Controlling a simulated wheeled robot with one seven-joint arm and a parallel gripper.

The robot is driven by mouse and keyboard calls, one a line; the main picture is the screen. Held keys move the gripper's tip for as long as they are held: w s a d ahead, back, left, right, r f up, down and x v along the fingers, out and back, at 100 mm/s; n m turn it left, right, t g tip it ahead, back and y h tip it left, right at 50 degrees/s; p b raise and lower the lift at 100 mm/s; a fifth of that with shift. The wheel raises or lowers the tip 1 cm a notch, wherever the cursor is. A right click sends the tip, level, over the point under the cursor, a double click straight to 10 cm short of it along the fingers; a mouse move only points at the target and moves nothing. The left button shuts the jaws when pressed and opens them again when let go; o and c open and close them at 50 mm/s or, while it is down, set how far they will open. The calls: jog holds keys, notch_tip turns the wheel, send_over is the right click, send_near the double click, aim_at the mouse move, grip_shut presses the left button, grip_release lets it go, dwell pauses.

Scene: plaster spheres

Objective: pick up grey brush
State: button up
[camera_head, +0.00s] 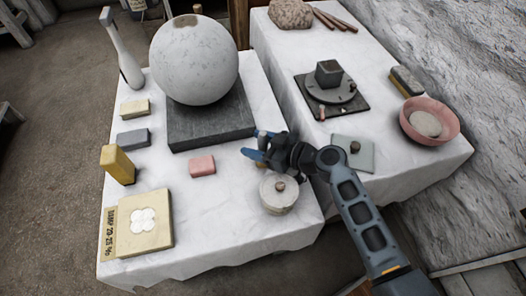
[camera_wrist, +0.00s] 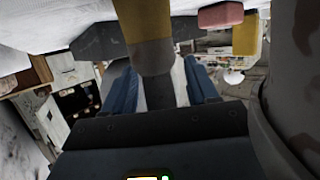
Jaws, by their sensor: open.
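My gripper (camera_head: 257,145) is over the right side of the near white table, beside the grey plinth, with its blue fingers apart. In the wrist view an upright tool with a yellow part, a grey band and a dark end (camera_wrist: 150,58) lies between the open fingers. It looks like the grey brush, though most of it is hidden in the head view. Only a small yellow bit (camera_head: 260,164) shows there, under the fingers. I cannot tell whether either finger touches it.
A round lidded pot (camera_head: 279,195) stands just below my gripper. A large plaster sphere (camera_head: 195,60) rests on the grey plinth (camera_head: 210,122). A pink block (camera_head: 202,165) lies to the left. The second table holds a turntable (camera_head: 331,92) and a pink bowl (camera_head: 429,121).

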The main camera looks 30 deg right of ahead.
jog(key=shift+c, duration=0.5)
jog(key=c, duration=0.9)
jog(key=shift+r, duration=0.15)
jog(key=shift+c, duration=0.2)
notch_tip(320, 180, up, 4)
jog(key=shift+r+p, duration=0.1)
jog(key=shift+p, duration=1.15)
jog(key=s+d+r+p, duration=0.1)
jog(key=s+d+r, duration=0.5)
jog(key=d, duration=0.4)
jog(key=shift+r, duration=0.3)
